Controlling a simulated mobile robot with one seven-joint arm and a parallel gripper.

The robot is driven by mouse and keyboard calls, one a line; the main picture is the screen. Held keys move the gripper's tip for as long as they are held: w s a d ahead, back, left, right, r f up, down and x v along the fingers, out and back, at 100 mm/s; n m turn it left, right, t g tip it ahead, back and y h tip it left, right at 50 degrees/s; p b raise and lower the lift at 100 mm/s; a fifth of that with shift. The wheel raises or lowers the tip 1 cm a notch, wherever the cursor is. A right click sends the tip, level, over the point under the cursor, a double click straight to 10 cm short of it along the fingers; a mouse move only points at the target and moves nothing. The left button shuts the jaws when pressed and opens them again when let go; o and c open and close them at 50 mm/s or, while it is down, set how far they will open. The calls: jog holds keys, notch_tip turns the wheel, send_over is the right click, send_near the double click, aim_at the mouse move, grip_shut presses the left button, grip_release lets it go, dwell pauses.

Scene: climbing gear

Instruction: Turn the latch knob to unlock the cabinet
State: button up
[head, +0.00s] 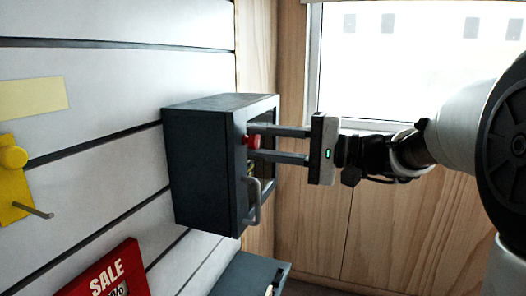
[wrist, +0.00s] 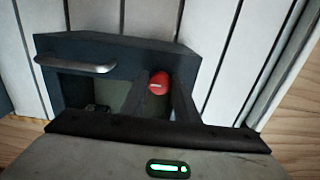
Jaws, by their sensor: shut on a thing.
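A dark grey cabinet (head: 205,165) is fixed to the white slatted wall; it also shows in the wrist view (wrist: 115,50). Its front has a window and a grey bar handle (head: 255,202), also seen in the wrist view (wrist: 76,64). The red latch knob (head: 251,142) sits on the front above the handle in the head view; in the wrist view the knob (wrist: 159,83) is right of the handle, with a pale mark on its face. My gripper (head: 254,143) reaches in from the right, its two fingers shut on the knob, one on each side. The fingers partly hide the cabinet front.
A red SALE sign (head: 108,272) is below left of the cabinet. A yellow holder with a metal peg (head: 14,170) is at the far left. Another dark box (head: 248,272) is below the cabinet. Wooden panels (head: 385,230) and a bright window (head: 400,55) stand behind my arm.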

dwell(0.4)
jog(key=o, duration=1)
jog(key=shift+o, duration=0.2)
jog(key=shift+d, duration=0.15)
jog(key=p+v, duration=0.2)
jog(key=v, duration=1.5)
jog(key=shift+s, duration=0.1)
